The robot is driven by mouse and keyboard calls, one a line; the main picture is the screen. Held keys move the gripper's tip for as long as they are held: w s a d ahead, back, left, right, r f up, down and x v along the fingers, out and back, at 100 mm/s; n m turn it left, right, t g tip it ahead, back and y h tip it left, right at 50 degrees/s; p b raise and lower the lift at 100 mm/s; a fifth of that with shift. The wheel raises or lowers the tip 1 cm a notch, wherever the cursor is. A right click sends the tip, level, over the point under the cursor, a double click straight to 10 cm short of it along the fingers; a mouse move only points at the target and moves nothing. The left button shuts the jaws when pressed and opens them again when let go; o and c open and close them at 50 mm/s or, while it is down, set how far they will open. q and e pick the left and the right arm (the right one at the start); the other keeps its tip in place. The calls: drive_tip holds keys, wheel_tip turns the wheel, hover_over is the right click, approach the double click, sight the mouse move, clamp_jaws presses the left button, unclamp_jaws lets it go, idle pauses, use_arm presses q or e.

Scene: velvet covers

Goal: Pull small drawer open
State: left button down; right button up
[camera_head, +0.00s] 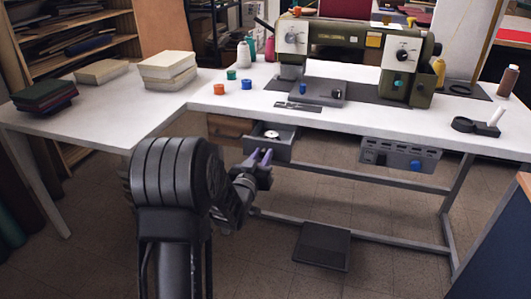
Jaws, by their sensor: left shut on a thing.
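The small drawer (283,144) hangs under the white sewing table, left of the middle. It is dark grey and stands out from under the tabletop, with a pale round item (271,133) inside. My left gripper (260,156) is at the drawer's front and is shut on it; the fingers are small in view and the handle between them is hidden. My left arm comes up from the bottom and covers the floor left of the drawer. My right gripper is not in view.
The white table (225,102) carries a green sewing machine (345,42) and several spools. A grey control box (400,155) hangs under the table to the right. A dark pedal (322,247) lies on the floor below. A blue panel (500,245) stands at lower right.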

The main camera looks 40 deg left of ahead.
use_arm(q)
drive_tip(key=shift+s+d, duration=0.2)
drive_tip(key=shift+s, duration=0.3)
drive_tip(key=shift+w, duration=0.1)
drive_tip(key=c, duration=1.2)
unclamp_jaws()
drive_tip(key=p+v, duration=0.1)
drive_tip(key=v, duration=0.6)
drive_tip(key=shift+s, duration=0.4)
drive_tip(key=shift+d, duration=0.1)
